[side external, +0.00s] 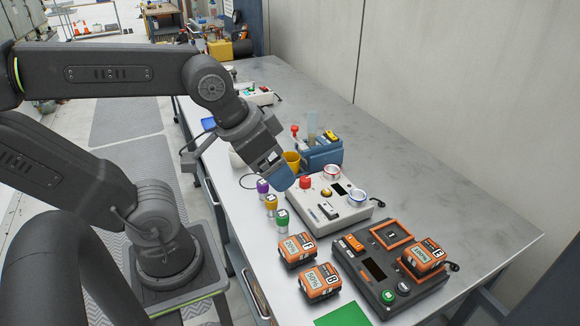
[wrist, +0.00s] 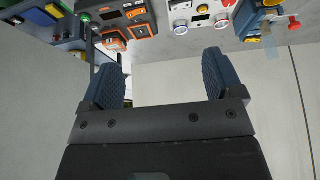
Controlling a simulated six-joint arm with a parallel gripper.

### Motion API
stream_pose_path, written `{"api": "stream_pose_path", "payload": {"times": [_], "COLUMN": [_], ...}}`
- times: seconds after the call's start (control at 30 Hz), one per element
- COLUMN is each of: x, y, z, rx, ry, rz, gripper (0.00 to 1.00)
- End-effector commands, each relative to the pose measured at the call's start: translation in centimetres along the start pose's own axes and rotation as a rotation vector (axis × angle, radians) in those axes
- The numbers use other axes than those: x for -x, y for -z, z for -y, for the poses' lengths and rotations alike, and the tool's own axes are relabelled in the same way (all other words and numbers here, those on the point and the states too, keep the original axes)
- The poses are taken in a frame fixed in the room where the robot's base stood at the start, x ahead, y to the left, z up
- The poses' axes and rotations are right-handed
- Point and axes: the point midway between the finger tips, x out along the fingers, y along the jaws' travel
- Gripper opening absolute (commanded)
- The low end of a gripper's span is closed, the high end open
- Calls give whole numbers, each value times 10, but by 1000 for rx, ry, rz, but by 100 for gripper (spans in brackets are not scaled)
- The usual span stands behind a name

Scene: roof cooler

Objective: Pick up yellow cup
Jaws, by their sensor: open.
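The yellow cup (side external: 293,158) stands on the grey bench in the side external view, just left of a blue holder. My gripper's dark wrist and blue fingers (side external: 277,174) are in front of it and hide its lower part. In the wrist view my gripper (wrist: 161,75) shows two blue ribbed fingers spread wide, with nothing between them. I cannot make out the cup for certain in the wrist view.
A blue holder (side external: 322,154) with tools stands beside the cup. A white control box (side external: 330,201), small coloured-top bottles (side external: 271,203), orange batteries (side external: 297,249) and a dark charger (side external: 374,272) stand nearer. The bench's right side (side external: 440,185) is clear.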

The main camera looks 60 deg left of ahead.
Motion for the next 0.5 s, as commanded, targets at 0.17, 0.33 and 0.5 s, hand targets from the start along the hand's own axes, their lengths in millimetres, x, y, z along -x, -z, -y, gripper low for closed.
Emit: {"api": "stream_pose_path", "payload": {"times": [0.17,0.33,0.5], "x": [0,-2,-21], "y": [0,2,28], "z": [0,2,25], "rx": [0,3,33], "ry": [0,1,4], "rz": [0,5,46], "gripper": [94,94,94]}}
